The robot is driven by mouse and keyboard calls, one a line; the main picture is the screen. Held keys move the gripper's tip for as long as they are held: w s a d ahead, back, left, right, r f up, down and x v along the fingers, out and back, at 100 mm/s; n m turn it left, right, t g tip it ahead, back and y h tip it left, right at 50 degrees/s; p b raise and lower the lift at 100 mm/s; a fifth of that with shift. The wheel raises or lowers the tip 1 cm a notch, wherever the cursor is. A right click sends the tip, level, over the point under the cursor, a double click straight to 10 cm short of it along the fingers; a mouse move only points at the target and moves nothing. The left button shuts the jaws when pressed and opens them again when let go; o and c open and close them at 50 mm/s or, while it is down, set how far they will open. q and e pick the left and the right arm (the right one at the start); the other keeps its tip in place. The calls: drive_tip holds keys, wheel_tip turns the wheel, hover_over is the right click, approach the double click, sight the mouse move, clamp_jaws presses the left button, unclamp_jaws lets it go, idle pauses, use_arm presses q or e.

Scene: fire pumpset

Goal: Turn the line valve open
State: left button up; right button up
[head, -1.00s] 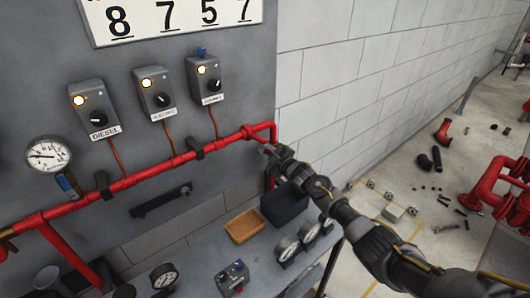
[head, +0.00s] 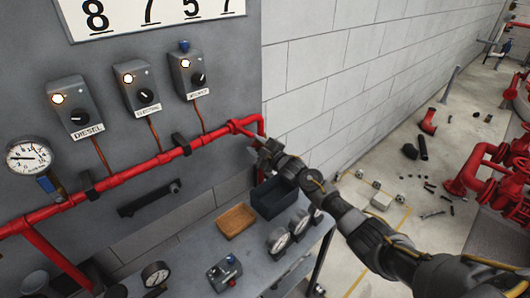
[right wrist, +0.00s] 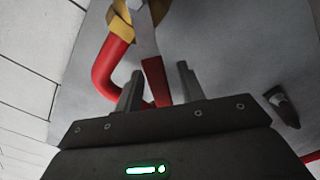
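A red pipe (head: 140,169) runs along the grey wall panel and bends down at its right end. In the right wrist view, a brass valve body (right wrist: 122,22) sits on a red pipe (right wrist: 109,66). A lever with a grey upper part and red end (right wrist: 155,80) reaches down from it between my fingers. My right gripper (right wrist: 160,86) is open, one finger on each side of the lever; I cannot tell whether either touches it. In the head view, my right gripper (head: 262,149) is at the pipe's right end and hides the valve. My left gripper is not in view.
A pressure gauge (head: 29,157) and a blue-handled fitting (head: 48,184) are on the pipe's left. Three switch boxes, including the diesel one (head: 75,105), hang above.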

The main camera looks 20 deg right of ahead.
drive_tip(key=b+v, duration=0.1)
drive_tip(key=v, duration=0.9)
drive_tip(key=shift+b, duration=0.4)
drive_tip(key=shift+w+a, duration=0.1)
